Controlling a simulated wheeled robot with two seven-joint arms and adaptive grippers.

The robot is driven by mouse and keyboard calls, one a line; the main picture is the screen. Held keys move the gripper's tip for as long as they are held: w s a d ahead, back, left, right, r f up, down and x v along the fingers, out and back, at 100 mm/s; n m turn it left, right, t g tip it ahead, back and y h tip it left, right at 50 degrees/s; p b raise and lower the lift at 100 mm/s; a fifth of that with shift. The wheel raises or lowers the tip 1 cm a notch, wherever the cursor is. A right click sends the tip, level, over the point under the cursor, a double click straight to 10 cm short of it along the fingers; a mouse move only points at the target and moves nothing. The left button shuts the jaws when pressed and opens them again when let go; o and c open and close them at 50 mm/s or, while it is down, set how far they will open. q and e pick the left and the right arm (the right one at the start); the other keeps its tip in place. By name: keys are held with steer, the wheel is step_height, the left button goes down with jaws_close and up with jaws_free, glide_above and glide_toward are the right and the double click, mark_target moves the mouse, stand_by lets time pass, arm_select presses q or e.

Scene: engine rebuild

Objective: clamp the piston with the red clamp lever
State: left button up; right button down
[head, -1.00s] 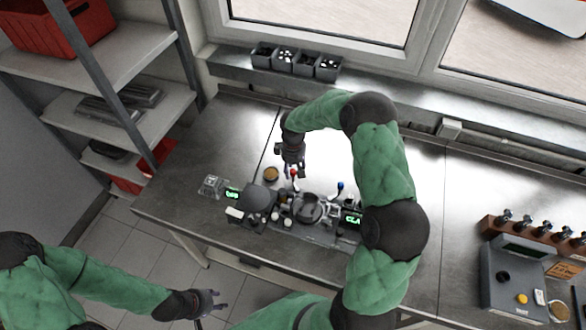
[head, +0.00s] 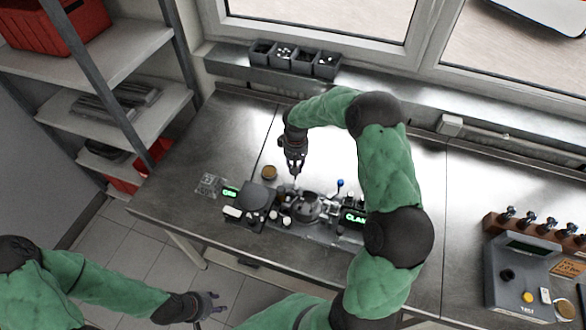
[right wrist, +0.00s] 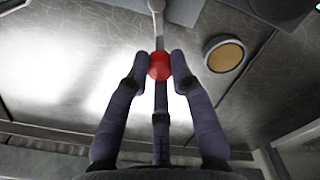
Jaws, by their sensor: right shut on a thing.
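The red clamp lever's round red knob (right wrist: 159,66) is between the fingers of my right gripper (right wrist: 160,78) in the right wrist view. Its pale rod runs up from the knob. In the head view my right gripper (head: 296,171) points down at the back of the fixture (head: 308,208) on the bench, and its fingers hide the knob. The piston cannot be clearly told apart from the grey round parts of the fixture. My left gripper (head: 214,304) is open and empty, low in front of the bench.
A blue-knobbed lever (head: 340,183) stands just right of my right gripper. A round brown-topped part (head: 269,172) lies to its left. A green-lit display (head: 355,217) sits at the fixture's right.

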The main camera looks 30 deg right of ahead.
steer(key=m+b, duration=0.1)
steer(key=d+m, duration=0.1)
steer(key=m, duration=0.1)
steer(key=shift+s+f+b, duration=0.15)
steer(key=shift+s+b, duration=0.15)
steer(key=shift+b, duration=0.05)
steer(key=shift+s+d+m+b, duration=0.2)
steer(key=shift+s+m+b, duration=0.4)
steer(key=shift+m, duration=0.95)
steer(key=shift+s+d+m+b, duration=0.2)
steer(key=shift+s+m+b, duration=0.25)
steer(key=shift+m+b, duration=0.8)
steer(key=shift+s+d+m+b, duration=0.25)
steer(key=shift+s+m, duration=0.25)
steer(key=shift+m, duration=1.4)
steer(key=c, duration=1.1)
jaws_free()
steer(key=shift+r, duration=0.2)
